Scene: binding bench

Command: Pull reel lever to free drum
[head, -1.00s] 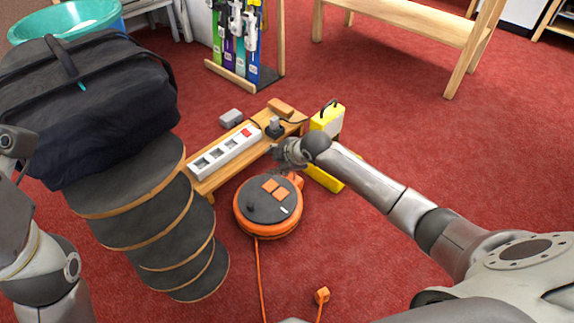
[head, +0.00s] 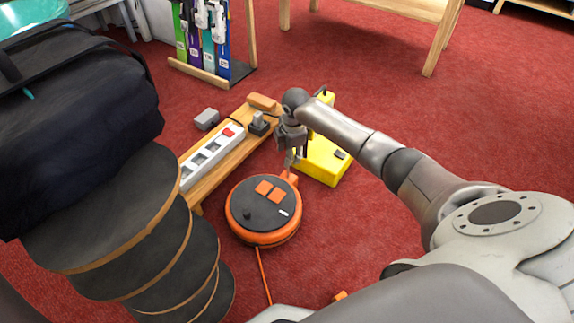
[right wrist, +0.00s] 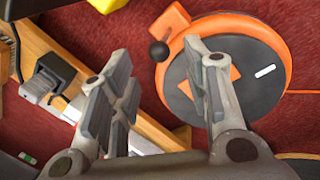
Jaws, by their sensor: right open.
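The reel is an orange drum with a dark grey face (head: 264,204) and lies flat on the red floor; it also shows in the right wrist view (right wrist: 248,80). An orange block (head: 291,178) juts from its far right edge. In the right wrist view, a lever with a black ball knob (right wrist: 159,51) stands at this block (right wrist: 172,20). My right gripper (head: 291,160) is over the block, pointing down. It is open and empty. In the right wrist view the knob appears between its fingertips (right wrist: 158,58); contact cannot be told. My left gripper is out of view.
A low wooden plank (head: 197,186) with a white power strip (head: 212,155) and a black plug (head: 259,123) is left of my gripper. A yellow case (head: 322,162) is close on the right. Stacked dark discs with a dark bag (head: 75,125) fill the left.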

